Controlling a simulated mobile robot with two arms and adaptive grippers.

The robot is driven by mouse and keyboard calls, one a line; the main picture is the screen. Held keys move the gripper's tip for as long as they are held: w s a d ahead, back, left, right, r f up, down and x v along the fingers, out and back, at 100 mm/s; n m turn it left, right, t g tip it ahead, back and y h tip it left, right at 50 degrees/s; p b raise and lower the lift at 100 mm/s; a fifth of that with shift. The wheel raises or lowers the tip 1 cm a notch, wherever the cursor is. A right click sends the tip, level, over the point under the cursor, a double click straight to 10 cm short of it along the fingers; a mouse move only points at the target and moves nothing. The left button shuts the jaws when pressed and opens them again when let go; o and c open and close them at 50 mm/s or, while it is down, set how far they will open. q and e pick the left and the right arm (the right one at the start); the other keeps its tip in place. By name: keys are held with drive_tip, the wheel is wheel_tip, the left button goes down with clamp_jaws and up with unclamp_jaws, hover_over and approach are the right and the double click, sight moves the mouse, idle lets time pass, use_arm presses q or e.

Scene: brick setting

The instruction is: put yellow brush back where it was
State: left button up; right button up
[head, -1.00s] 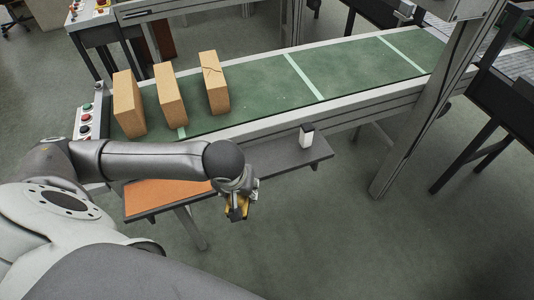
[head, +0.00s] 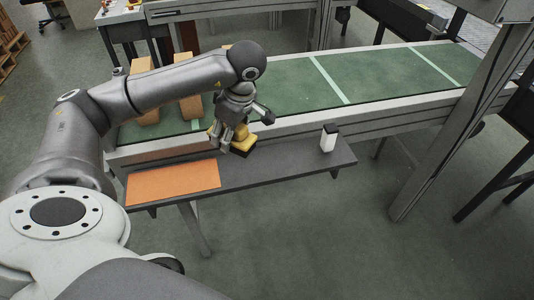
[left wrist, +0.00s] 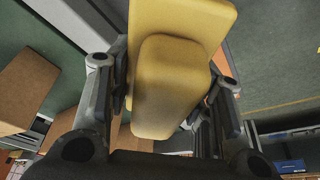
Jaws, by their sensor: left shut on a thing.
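The yellow brush (head: 242,139) has a yellow body and a dark underside. My left gripper (head: 236,128) is shut on it, and the brush is over the grey shelf (head: 285,158) in front of the conveyor, just right of the orange mat. In the left wrist view the brush (left wrist: 170,85) fills the middle, between the two fingers of the left gripper (left wrist: 165,100). I cannot tell whether the dark underside touches the shelf. My right gripper does not show.
An orange mat (head: 172,183) covers the shelf's left part. A small white and black object (head: 328,138) stands towards its right end. Bricks (head: 190,105) stand on the green conveyor (head: 290,85) behind, partly hidden by my arm. The shelf between brush and white object is clear.

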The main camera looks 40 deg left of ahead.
use_arm(q)
drive_tip(key=w+d+f, duration=0.2)
drive_tip(key=w, duration=0.2)
drive_tip(key=p, duration=0.2)
hover_over(263, 159)
drive_tip(key=f, duration=0.5)
drive_tip(key=shift+s+d, duration=0.35)
drive_tip(key=shift+d, duration=0.05)
drive_tip(key=shift+w+d+f, duration=0.3)
drive_tip(key=shift+w+f, duration=0.15)
drive_tip(key=shift+f, duration=0.15)
wheel_tip(263, 159, down, 2)
drive_tip(key=shift+s+f+p, duration=0.1)
drive_tip(key=shift+f+p, duration=0.05)
drive_tip(key=shift+p, duration=0.25)
drive_tip(key=shift+f, duration=0.35)
drive_tip(key=shift+a, duration=0.1)
drive_tip(key=o, duration=1.1)
drive_tip(key=shift+f, duration=0.1)
drive_tip(key=shift+c, duration=0.2)
